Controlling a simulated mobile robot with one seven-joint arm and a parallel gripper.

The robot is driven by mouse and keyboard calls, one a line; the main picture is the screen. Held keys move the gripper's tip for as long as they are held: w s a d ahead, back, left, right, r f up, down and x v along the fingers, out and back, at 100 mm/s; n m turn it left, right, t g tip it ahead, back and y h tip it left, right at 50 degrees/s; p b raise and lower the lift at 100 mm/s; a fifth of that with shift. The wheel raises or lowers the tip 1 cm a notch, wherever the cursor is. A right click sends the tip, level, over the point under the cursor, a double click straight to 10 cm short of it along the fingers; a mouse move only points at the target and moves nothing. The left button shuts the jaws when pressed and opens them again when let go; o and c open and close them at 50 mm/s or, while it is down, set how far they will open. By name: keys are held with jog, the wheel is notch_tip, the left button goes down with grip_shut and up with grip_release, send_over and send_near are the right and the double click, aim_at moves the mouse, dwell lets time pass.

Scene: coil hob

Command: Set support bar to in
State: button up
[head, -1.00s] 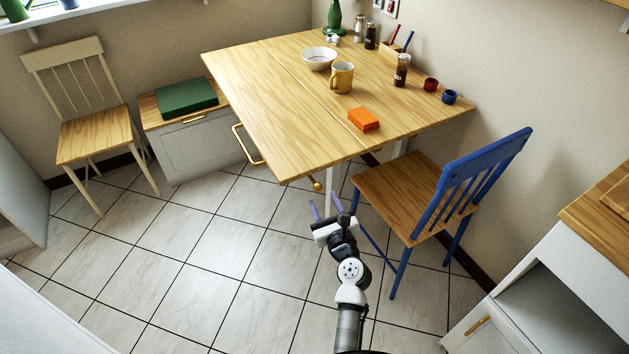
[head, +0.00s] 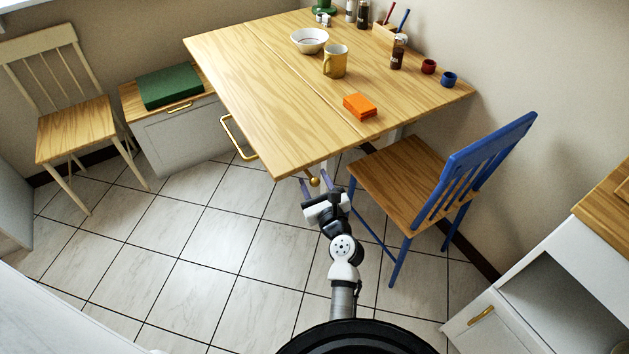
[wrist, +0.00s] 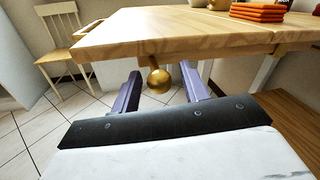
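The folding wooden table (head: 270,95) has a round gold knob (head: 314,181) under its near edge, on a short stem; I take it to be the end of the support bar, whose length is hidden under the top. My gripper (head: 316,182) is open at this near edge, its two purple fingers pointing toward the table. In the wrist view the knob (wrist: 158,81) shows between the spread fingers of my gripper (wrist: 160,86), with a gap on each side. I cannot tell whether it is fully within their reach.
A gold handle (head: 238,140) sticks out from the table's left side. A blue chair (head: 400,181) stands close to the right of my arm. An orange stack (head: 360,106), a yellow mug (head: 335,61) and a bowl (head: 309,41) stand on the table. The floor at left is clear.

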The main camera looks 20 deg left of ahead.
grip_shut()
jog(key=shift+w+d, duration=0.1)
jog(key=w+d+b, duration=0.2)
jog(key=w+d, duration=1.1)
jog(key=w, duration=0.4)
jog(key=shift+w+d+r+b, duration=0.15)
jog(key=shift+w+d+b, duration=0.15)
jog(key=shift+b, duration=0.1)
jog(key=shift+o, duration=0.4)
grip_release()
